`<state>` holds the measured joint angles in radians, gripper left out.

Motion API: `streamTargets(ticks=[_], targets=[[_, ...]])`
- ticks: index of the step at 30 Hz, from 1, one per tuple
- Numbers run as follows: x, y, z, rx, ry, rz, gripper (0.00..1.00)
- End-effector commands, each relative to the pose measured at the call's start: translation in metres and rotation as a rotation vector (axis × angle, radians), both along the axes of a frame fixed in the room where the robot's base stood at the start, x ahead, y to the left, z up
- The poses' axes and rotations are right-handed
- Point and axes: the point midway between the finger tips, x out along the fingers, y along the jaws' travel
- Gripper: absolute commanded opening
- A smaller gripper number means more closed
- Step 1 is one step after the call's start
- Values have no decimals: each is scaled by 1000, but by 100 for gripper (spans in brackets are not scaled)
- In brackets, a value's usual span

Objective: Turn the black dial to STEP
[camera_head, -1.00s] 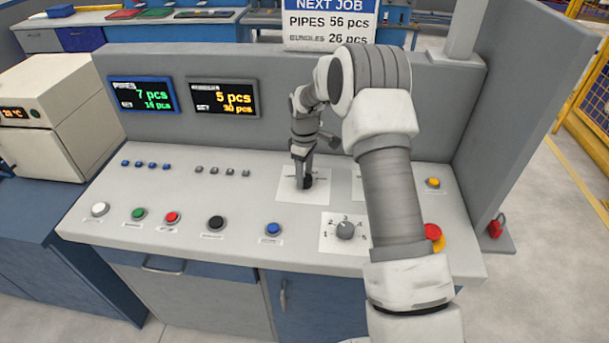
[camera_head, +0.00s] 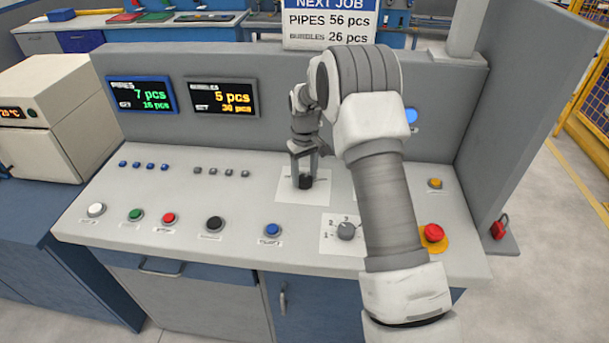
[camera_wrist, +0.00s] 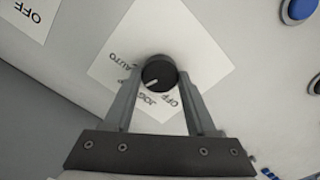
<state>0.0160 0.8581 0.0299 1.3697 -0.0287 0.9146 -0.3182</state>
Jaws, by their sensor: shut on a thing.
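The black dial (camera_head: 306,181) sits on a white label plate (camera_head: 290,197) on the console. My gripper (camera_head: 304,172) points down over it, with a finger on each side. In the wrist view the dial (camera_wrist: 159,72) lies between the fingertips of my gripper (camera_wrist: 160,75), which is shut on it. The dial's white mark points to the lower left in that view, toward the side of JOG nearest the left finger. OFF, JOG and AUTO can be read around it. Another label beside the left finger is partly hidden, so I cannot read STEP.
A grey numbered dial (camera_head: 346,231) is nearer the front, beside my arm. A blue button (camera_head: 273,230), a black button (camera_head: 215,224) and a red emergency button (camera_head: 433,233) are along the front. The console's back wall (camera_head: 290,90) rises behind.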

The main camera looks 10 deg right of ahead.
Motion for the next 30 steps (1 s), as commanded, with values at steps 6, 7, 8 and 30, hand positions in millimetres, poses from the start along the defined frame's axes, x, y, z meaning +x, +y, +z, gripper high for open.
streamTargets(ticks=[6, 7, 8, 30], targets=[[1, 0, 1, -1, -1, -10, 1], [0, 0, 1, 0, -1, -10, 1], [1, 0, 1, 0, -1, -10, 1], [1, 0, 9, 0, -2, -8, 87]])
